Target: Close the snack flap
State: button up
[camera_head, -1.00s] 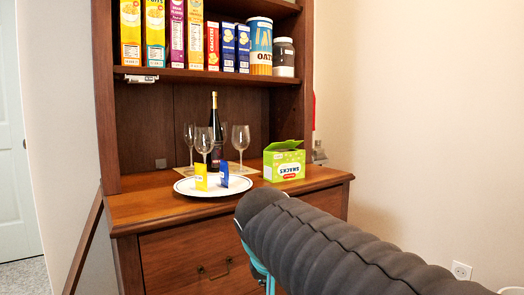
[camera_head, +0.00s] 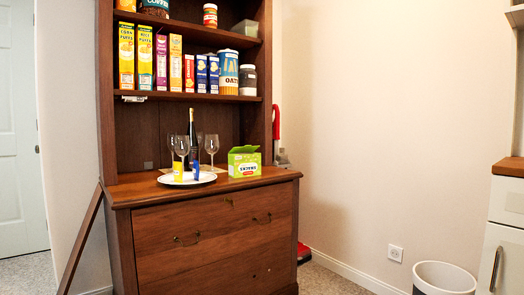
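The green snack box (camera_head: 244,165) stands upright on the hutch counter (camera_head: 140,191), right of the plate. Its label reads upside down. Its top flap (camera_head: 243,150) stands raised at an angle and the box looks open at the top; the finer fold of the flap is too small to tell. My gripper is not in view, and neither is my arm.
A white plate (camera_head: 171,181) with a yellow and a blue item, wine glasses (camera_head: 212,145) and a dark bottle (camera_head: 191,130) stand left of the box. Cereal boxes (camera_head: 126,55) line the shelf above. Open floor lies right, with a white bin (camera_head: 443,279).

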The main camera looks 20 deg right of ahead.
aim_at(248, 148)
jog(key=z, duration=1.15)
jog(key=i, duration=1.5)
jog(key=u, duration=0.45)
